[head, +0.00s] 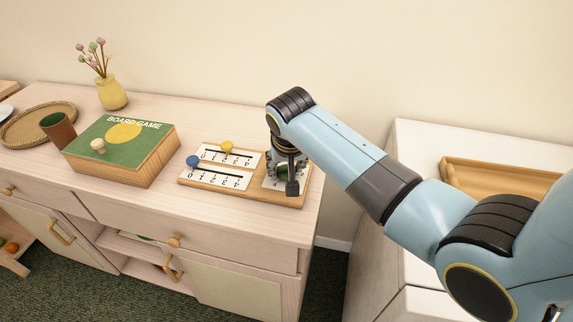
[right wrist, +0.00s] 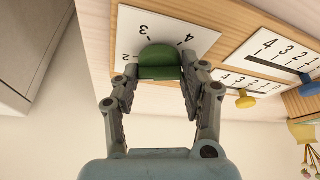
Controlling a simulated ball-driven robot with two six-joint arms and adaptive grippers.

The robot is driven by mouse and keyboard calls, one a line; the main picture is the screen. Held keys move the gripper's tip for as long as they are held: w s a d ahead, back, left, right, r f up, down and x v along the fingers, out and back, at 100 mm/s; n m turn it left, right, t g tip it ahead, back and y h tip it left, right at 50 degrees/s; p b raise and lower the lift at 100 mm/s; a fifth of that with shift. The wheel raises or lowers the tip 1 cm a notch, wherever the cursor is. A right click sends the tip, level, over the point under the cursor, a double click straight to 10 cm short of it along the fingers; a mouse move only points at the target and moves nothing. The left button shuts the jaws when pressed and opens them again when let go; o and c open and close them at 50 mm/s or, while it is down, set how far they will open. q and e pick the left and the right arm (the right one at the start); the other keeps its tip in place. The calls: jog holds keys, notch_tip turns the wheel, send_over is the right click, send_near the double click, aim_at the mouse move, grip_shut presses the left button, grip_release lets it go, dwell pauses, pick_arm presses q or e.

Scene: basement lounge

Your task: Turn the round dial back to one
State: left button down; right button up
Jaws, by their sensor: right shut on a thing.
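The round dial (right wrist: 160,62) is green and sits on a white numbered plate (right wrist: 205,38) at the right end of a wooden board (head: 222,193). In the right wrist view, numbers 2, 3 and 4 show around its far side; its near side and any pointer mark are hidden. My right gripper (head: 281,177) reaches down over the dial from above. Its two fingers are shut on the dial's opposite sides, as the right wrist view shows. In the head view the gripper covers most of the dial. My left gripper is not in view.
Two slider scales with a yellow knob (head: 227,147) and a blue knob (head: 193,161) lie left of the dial. Further left are a board game box (head: 152,160), a brown cup (head: 57,130), a woven tray (head: 28,139) and a yellow vase (head: 112,93). A wooden tray (head: 480,163) lies right.

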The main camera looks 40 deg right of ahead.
jog(key=shift+r+n+p, duration=0.15)
jog(key=shift+n+p, duration=0.35)
jog(key=shift+p, duration=0.15)
jog(key=shift+d+n+y+p, duration=0.15)
jog(key=shift+n+y+p, duration=0.45)
jog(key=shift+n+p, duration=0.45)
jog(key=shift+n+y+p, duration=0.3)
jog(key=shift+n+p, duration=0.3)
jog(key=shift+n, duration=0.35)
jog(key=shift+n+t+y+p, duration=0.3)
jog(key=shift+n+y+p, duration=0.1)
jog(key=shift+n, duration=0.5)
jog(key=n+y, duration=0.1)
jog(key=n, duration=0.1)
jog(key=shift+d+n, duration=0.1)
jog(key=shift+n, duration=0.2)
jog(key=shift+n+g+y+b, duration=0.5)
jog(key=shift+n+y+b, duration=0.25)
jog(key=shift+n, duration=1.45)
